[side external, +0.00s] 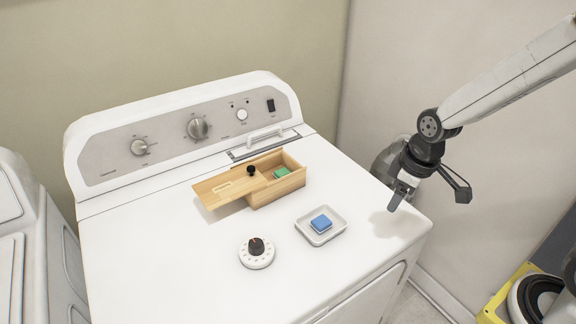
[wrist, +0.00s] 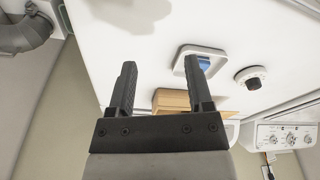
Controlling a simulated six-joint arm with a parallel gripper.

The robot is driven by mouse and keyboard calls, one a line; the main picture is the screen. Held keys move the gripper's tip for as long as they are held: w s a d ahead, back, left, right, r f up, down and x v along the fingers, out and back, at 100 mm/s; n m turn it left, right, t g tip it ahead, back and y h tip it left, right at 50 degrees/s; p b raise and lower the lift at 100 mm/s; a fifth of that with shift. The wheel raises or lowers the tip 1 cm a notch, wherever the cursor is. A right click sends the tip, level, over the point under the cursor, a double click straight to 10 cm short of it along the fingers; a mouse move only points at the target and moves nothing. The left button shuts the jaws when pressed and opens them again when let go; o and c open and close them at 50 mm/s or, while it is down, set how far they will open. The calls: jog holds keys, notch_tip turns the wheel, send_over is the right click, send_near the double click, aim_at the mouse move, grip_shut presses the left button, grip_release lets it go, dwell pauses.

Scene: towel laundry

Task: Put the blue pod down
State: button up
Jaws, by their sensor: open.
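The blue pod (side external: 321,223) lies in a small white dish (side external: 311,238) on top of the washer. In the wrist view the pod (wrist: 203,63) shows in part, with a gripper finger in front of it. My gripper (side external: 428,196) is open and empty. It is to the right of the dish, near the washer's right edge, and apart from the pod. In the wrist view both fingers of my gripper (wrist: 160,85) are spread, with nothing between their tips.
A wooden box (side external: 290,187) with its lid slid partly left holds a green pod (side external: 281,173). A white timer with a black knob (side external: 256,252) stands in front of it. The control panel (side external: 190,130) rises at the back. The washer top's left front is clear.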

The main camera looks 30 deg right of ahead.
jog(key=s+m, duration=0.2)
jog(key=m, duration=0.1)
jog(key=s+d+m, duration=0.1)
jog(key=shift+s+f+t+h, duration=0.2)
jog(key=shift+f+t+h, duration=0.1)
jog(key=shift+t+h, duration=0.1)
dwell(0.4)
